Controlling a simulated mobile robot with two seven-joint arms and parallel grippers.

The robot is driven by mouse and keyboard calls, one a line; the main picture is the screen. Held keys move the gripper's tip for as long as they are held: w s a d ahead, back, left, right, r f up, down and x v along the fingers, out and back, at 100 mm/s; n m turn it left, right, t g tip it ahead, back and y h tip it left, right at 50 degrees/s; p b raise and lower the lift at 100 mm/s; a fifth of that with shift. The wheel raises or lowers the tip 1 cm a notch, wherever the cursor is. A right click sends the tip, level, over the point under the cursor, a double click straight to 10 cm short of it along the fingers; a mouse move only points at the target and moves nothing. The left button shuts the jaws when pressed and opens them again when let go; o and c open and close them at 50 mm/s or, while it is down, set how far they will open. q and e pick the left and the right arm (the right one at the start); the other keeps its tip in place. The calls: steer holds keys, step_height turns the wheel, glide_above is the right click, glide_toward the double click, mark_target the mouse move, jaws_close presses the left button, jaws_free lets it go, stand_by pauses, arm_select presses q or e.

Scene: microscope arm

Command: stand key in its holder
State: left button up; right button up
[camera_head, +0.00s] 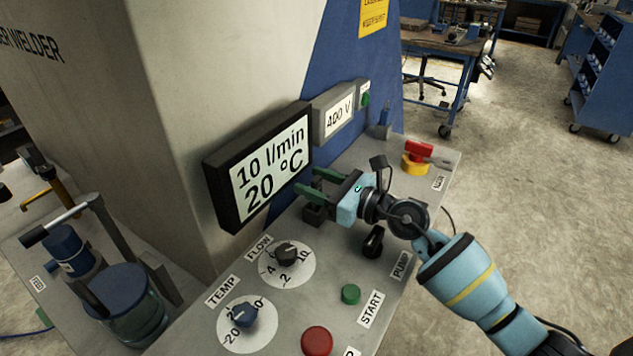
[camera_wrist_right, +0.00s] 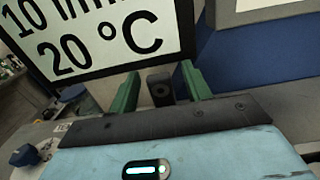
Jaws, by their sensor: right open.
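My right gripper (camera_head: 309,180) is open, its two green fingers reaching left toward the display's lower right edge. A small black block (camera_head: 313,213) stands on the panel just below the fingers. In the right wrist view this black block (camera_wrist_right: 160,90), with a round hole or recess facing me, appears between the open fingers (camera_wrist_right: 160,73). It looks like the holder, but I cannot be sure. Nothing is clearly held. I cannot clearly identify the key; a small blue upright piece (camera_head: 384,116) stands at the panel's back. My left gripper is out of view.
The display (camera_head: 258,167) rises close beside the fingers. A black switch (camera_head: 373,242) by the PUMP label, the FLOW knob (camera_head: 286,253), TEMP knob (camera_head: 244,315), green START button (camera_head: 350,294) and red button (camera_head: 317,341) stand on the panel. A red-yellow switch (camera_head: 418,158) is at the back right.

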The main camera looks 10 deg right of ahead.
mark_target(320, 185)
steer(key=v, duration=0.6)
steer(key=shift+s+d, duration=0.25)
steer(key=shift+s+d+b, duration=0.35)
steer(key=shift+s+d, duration=0.05)
steer(key=shift+s, duration=0.05)
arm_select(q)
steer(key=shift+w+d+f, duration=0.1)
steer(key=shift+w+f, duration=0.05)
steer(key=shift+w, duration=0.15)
arm_select(e)
steer(key=shift+r, duration=0.1)
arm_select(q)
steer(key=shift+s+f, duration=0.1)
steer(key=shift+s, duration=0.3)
